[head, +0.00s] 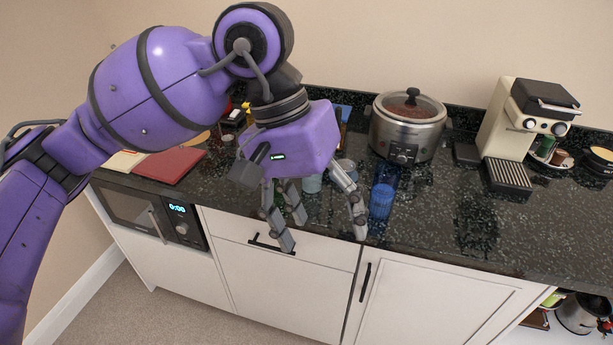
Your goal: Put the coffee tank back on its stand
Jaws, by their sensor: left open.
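A cream and black coffee machine (525,115) stands at the back right of the dark stone counter. A black ribbed tray (508,178) sits at its front left. A see-through blue container (382,200) stands upright near the middle of the counter's front part. I cannot tell for certain which thing is the coffee tank. My left gripper (322,236) is open and empty, fingers pointing down, in front of the counter and left of the blue container. It partly hides a clear glass and other small items behind it. My right gripper is not in view.
A steel slow cooker (408,128) with a glass lid stands behind the blue container. A red board (170,163) lies at the left, above a microwave (150,215). Dark bowls (600,160) are at the far right. The counter's front right is clear.

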